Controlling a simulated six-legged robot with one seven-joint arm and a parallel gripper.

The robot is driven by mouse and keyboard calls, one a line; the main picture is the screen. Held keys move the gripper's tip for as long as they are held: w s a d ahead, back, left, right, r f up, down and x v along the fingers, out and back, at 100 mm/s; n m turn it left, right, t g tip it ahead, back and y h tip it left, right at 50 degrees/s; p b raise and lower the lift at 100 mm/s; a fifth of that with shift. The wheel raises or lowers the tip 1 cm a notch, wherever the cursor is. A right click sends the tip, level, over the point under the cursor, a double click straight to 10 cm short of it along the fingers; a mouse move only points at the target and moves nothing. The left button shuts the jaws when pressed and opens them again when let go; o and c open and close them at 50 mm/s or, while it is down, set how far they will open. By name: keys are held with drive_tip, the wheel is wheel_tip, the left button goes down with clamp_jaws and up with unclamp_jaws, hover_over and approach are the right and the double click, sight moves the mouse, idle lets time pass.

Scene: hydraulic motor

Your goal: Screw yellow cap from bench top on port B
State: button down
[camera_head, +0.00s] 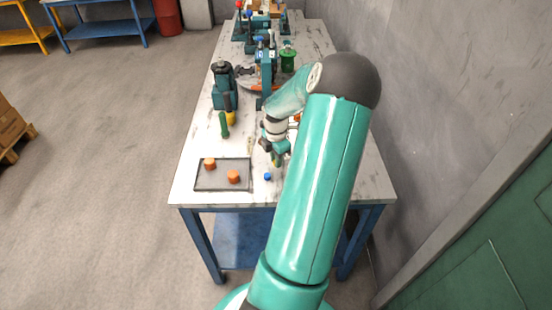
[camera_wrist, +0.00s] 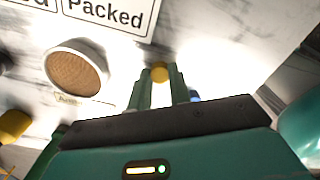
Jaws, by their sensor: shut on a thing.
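A small yellow cap (camera_wrist: 160,72) sits between the two green fingertips of my gripper (camera_wrist: 158,82) in the wrist view. The fingers are shut on its sides. In the head view my gripper (camera_head: 279,160) points down over the front part of the bench top (camera_head: 240,145), with a small yellow-green spot at its tips. I cannot tell how high the cap is above the surface. A teal motor-like unit (camera_head: 223,88) stands at the left bench edge, and a taller teal unit (camera_head: 265,72) stands behind my gripper. Port B cannot be made out in either view.
A dark-edged tray (camera_head: 220,188) with two orange caps (camera_head: 209,163) lies front left of my gripper. A small blue cap (camera_head: 267,176) lies close by. A green-handled tool (camera_head: 224,124) and a yellow object (camera_head: 230,117) lie farther left. The wall is close on the right.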

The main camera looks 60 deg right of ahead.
drive_tip(key=shift+r, duration=3.05)
